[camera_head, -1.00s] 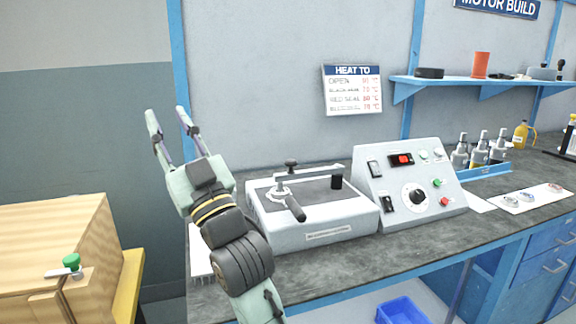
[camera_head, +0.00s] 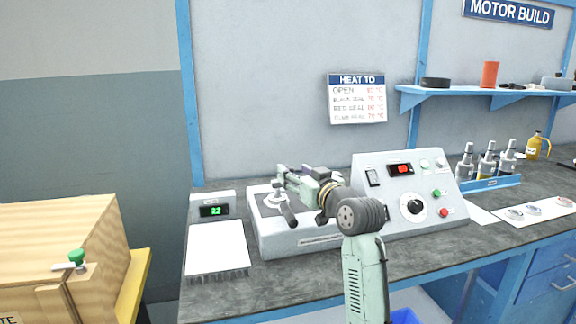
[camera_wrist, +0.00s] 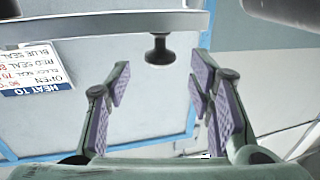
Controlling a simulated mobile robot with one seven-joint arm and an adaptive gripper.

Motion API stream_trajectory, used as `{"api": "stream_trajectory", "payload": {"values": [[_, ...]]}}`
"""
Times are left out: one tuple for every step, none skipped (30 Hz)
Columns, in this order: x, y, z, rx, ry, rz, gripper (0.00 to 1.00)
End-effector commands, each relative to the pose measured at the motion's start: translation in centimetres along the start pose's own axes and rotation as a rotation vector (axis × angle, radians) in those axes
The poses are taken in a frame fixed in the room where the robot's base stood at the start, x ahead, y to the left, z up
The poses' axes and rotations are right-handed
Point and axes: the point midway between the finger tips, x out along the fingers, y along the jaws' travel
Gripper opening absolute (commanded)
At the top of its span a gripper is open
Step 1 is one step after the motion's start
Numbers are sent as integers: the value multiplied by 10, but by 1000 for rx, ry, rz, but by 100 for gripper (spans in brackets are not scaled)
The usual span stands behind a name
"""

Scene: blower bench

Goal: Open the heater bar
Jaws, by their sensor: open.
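The heater (camera_head: 278,238) is a low grey box on the bench with a black-gripped lever (camera_head: 289,214) on its top. My gripper (camera_head: 284,172) is above it and covers most of its top in the head view. In the wrist view, the pale heater bar (camera_wrist: 100,26) runs across the top of the picture, with a black knob (camera_wrist: 158,50) on it. My gripper (camera_wrist: 160,85) is open and empty, its purple-padded fingers spread left and right of the knob's line. Whether the fingertips reach the knob is unclear.
A control box (camera_head: 457,187) with a lit red display stands right of the heater. A device with a white plate (camera_head: 218,246) and green display is at the left. A wooden box (camera_head: 60,225) stands at far left. A "HEAT TO" sign (camera_head: 357,98) hangs behind.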

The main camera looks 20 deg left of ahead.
Motion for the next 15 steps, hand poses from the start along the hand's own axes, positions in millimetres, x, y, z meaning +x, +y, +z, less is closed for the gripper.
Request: {"api": "stream_trajectory", "payload": {"values": [[10, -1, -2, 1, -1, -2, 48], [15, 0, -2, 2, -2, -1, 48], [21, -1, -2, 2, 0, -1, 48], [25, -1, -2, 2, 0, -1, 48], [29, -1, -2, 2, 0, -1, 48], [33, 0, -2, 1, 1, -1, 48], [36, 0, -2, 1, 1, 0, 48], [38, 0, -1, 1, 1, 0, 48], [41, 0, -1, 0, 0, 0, 48], [42, 0, -1, 0, 0, 0, 48], [43, 0, 0, 0, 1, 0, 48], [44, 0, 0, 0, 1, 1, 48], [45, 0, 0, 0, 1, 1, 48], [45, 0, 0, 0, 1, 1, 48], [45, 0, 0, 0, 1, 1, 48]]}}
